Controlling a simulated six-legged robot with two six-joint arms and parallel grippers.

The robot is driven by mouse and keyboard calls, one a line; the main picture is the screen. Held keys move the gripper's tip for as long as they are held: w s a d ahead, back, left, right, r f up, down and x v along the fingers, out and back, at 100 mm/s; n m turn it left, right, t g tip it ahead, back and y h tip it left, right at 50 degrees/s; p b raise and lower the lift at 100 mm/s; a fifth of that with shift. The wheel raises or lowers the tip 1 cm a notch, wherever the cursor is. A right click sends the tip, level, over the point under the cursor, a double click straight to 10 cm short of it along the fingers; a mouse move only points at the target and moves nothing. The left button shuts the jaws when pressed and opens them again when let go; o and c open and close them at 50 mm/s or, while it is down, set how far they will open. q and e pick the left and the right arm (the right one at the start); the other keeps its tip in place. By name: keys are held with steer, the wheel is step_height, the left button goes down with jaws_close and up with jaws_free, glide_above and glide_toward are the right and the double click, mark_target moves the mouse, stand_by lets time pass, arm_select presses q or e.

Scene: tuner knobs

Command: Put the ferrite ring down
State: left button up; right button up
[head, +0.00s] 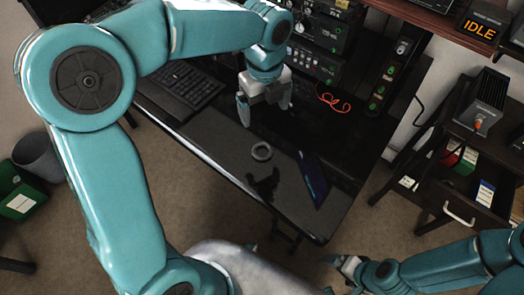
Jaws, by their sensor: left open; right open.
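The ferrite ring (261,151) is a small dark grey ring. It lies on the glossy black desk (215,150), left of a dark tablet-like panel. My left gripper (262,116) points down over the desk, just above and behind the ring in the picture. Its fingers are apart with nothing between them, and it does not touch the ring. My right gripper (338,275) is low at the bottom, off the front of the desk. It is open and seems empty, though its tips are small in view.
A keyboard (180,90) lies at the desk's left. A dark tablet-like panel (313,177) lies near the right front edge. An orange cable (333,103) lies before the stacked radio units (317,63). A drawer cabinet (455,170) stands at right. Desk around the ring is clear.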

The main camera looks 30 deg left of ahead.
arm_select(q)
steer(key=b, duration=0.1)
glide_above(262, 152)
steer(key=f, duration=1)
steer(key=shift+w+d+f, duration=0.15)
steer(key=shift+w+f, duration=0.05)
steer(key=shift+f, duration=0.05)
steer(key=f+b, duration=0.1)
steer(key=f, duration=0.4)
steer(key=shift+s+f, duration=0.15)
steer(key=shift+s, duration=0.05)
steer(key=c, duration=1.3)
step_height(262, 152, up, 20)
steer(key=p, duration=0.3)
steer(key=f+n, duration=0.3)
steer(key=n, duration=0.5)
steer(key=w+d+f+n+p, duration=0.1)
steer(key=f+n, duration=0.3)
steer(key=n, duration=0.4)
steer(key=w+d+f+n+p, duration=0.1)
steer(key=f+n, duration=0.2)
steer(key=n, duration=0.5)
steer(key=shift+d+f, duration=0.1)
steer(key=shift+f, duration=0.05)
